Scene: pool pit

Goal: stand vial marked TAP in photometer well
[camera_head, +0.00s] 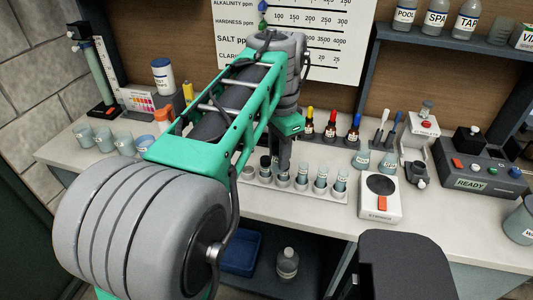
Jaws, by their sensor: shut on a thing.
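My gripper (284,158) points down over the white vial rack (325,195), which stands near the front of the bench. It is shut on a vial (283,179) in the rack's row; my arm and fingers hide part of it. The photometer (480,182), a dark box with a READY display, stands at the right. A black raised part (467,139) sits on its top; I cannot make out the well opening.
A white stirrer (380,206) stands between rack and photometer. Beakers (362,155), small dropper bottles (330,130) and a white-and-red device (423,124) stand behind it. Cups (104,138) line the left. A shelf (445,41) with bottles marked POOL, SPA and TAP hangs above.

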